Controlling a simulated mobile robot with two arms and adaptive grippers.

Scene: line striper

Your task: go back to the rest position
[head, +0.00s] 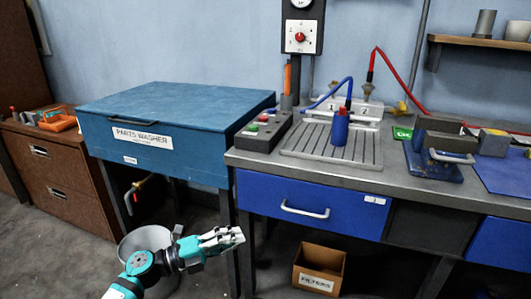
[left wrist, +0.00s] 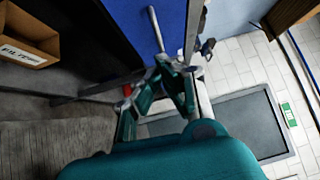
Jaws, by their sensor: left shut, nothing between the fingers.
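My left gripper (head: 238,237) is in the lower middle of the head view. It is shut and empty, in front of the gap between the blue parts washer and the workbench. In the left wrist view the same gripper (left wrist: 170,68) has its fingers together, in front of the blue drawer front (left wrist: 165,22) in the picture. It appears to be apart from the drawer handle (head: 304,210), though the exact distance is hard to tell. My right gripper does not show in either view.
The blue parts washer (head: 190,103) has its lid down. A grey bin (head: 147,240) stands behind my left arm. A cardboard filters box (head: 319,268) sits on the floor under the bench. The bench (head: 255,158) carries a drain tray (head: 300,148) with a blue bottle (head: 340,128).

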